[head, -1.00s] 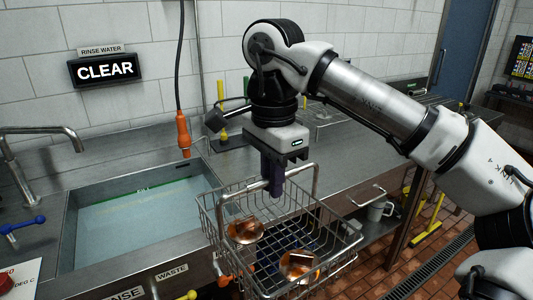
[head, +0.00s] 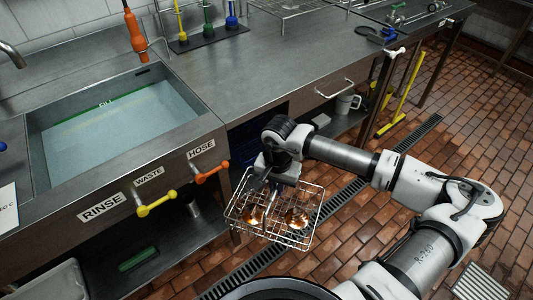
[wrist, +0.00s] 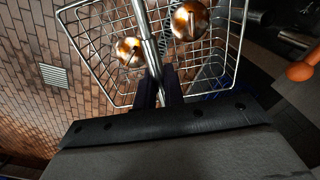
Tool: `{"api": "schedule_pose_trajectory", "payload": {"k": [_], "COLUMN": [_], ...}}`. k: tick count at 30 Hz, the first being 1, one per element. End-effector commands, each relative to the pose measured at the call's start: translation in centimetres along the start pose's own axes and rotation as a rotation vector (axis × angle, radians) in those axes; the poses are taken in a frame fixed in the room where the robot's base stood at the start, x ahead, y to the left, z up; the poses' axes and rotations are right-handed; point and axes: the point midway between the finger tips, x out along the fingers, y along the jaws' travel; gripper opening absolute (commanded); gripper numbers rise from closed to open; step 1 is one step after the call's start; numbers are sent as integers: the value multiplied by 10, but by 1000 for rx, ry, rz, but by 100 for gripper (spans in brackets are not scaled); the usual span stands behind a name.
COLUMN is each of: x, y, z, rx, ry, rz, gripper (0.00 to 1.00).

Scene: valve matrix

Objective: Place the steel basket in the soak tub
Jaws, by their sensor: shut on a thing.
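The steel basket (head: 272,232) is a wire basket with copper-coloured pieces inside. It hangs from my gripper (head: 270,180) in front of the counter, above the brick floor. My gripper is shut on the basket's handle bar, which runs between the fingers in the wrist view, where the basket (wrist: 100,65) fills the upper middle. A sink tub (head: 120,135) with pale water and a green line marked on its wall is set in the counter at the left. I cannot tell from a label whether it is the soak tub.
Yellow and orange valve handles (head: 157,204) stick out of the counter front under RINSE, WASTE and HOSE labels. An orange hose nozzle (head: 134,36) hangs over the sink's back edge. The counter (head: 270,80) right of the sink is mostly clear. A grey bin (head: 50,285) stands at lower left.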

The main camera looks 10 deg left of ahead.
Motion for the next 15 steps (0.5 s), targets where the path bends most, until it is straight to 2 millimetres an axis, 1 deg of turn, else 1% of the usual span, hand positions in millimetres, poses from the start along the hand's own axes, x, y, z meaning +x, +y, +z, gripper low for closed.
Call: {"api": "schedule_pose_trajectory", "payload": {"k": [1,3,6,10,15], "x": [22,49,82,116,149], "y": [4,8,12,18,23], "z": [-4,-8,-13,-19,-24], "rx": [-23,-60,-102,-147,-190], "ry": [-3,-1,0,0,0], "rz": [1,1,1,2,1], "gripper": [0,0,0,0,0]}}
